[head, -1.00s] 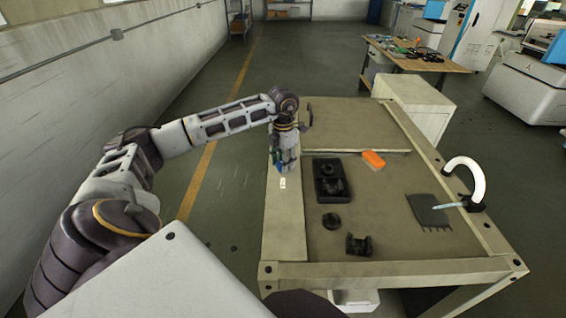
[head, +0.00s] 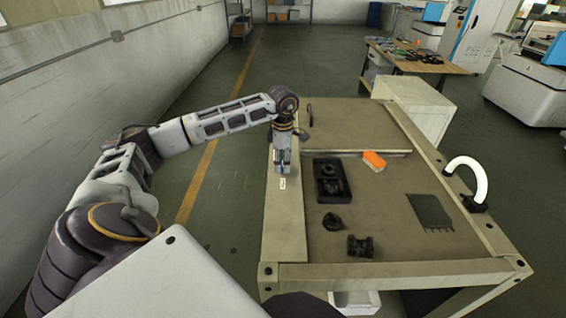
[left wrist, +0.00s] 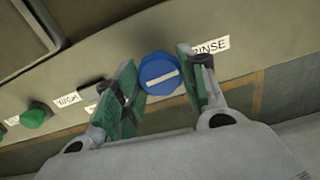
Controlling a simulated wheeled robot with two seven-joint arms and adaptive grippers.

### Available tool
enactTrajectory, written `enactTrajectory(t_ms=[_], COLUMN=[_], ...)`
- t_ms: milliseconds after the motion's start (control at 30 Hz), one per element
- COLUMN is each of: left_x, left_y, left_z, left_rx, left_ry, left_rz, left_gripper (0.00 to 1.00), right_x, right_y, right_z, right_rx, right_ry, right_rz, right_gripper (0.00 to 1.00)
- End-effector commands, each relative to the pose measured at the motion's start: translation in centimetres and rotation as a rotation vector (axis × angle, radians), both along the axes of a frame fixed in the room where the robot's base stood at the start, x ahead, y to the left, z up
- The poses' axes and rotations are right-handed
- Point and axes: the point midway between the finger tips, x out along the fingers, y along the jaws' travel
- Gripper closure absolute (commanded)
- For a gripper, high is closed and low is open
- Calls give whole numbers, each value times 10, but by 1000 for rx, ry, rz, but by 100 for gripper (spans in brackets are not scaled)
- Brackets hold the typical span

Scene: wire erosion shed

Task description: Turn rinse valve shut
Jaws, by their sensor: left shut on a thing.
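The blue round knob (left wrist: 160,76) with a white bar across it sits beside a RINSE label (left wrist: 210,47) in the left wrist view. My left gripper (left wrist: 157,66) has its green-padded fingers on either side of the knob and is shut on it. The white bar lies nearly level, slightly tilted, in that view. In the head view my left gripper (head: 283,167) points down at the bench's left strip and hides the knob. The white curved spout (head: 479,177) stands at the bench's right edge, with no stream showing from it. My right gripper is out of view.
A green knob (left wrist: 36,115) sits left of the blue one. The bench holds a black tray (head: 319,191) with black parts, two loose black parts (head: 333,222) (head: 361,246), an orange block (head: 374,160) and a dark plate (head: 431,212). Its front middle is mostly clear.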

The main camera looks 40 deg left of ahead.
Motion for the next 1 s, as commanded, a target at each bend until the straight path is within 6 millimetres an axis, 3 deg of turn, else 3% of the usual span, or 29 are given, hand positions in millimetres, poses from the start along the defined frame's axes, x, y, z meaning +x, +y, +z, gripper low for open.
enactTrajectory(t_ms=[700, 733, 900, 1000], left_x=[0, 0, 0, 0], left_y=[0, 0, 0, 0], left_z=[1, 1, 1, 0], left_rx=[0, 0, 0, 0], left_ry=[-2, -2, -2, -1], left_rz=[-99, -99, -98, -98], left_gripper=[82, 57, 36, 36], right_x=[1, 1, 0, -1], right_y=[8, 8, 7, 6], right_z=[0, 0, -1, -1], right_rx=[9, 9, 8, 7], right_ry=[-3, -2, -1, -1], right_rz=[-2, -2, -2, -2], right_gripper=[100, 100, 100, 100])
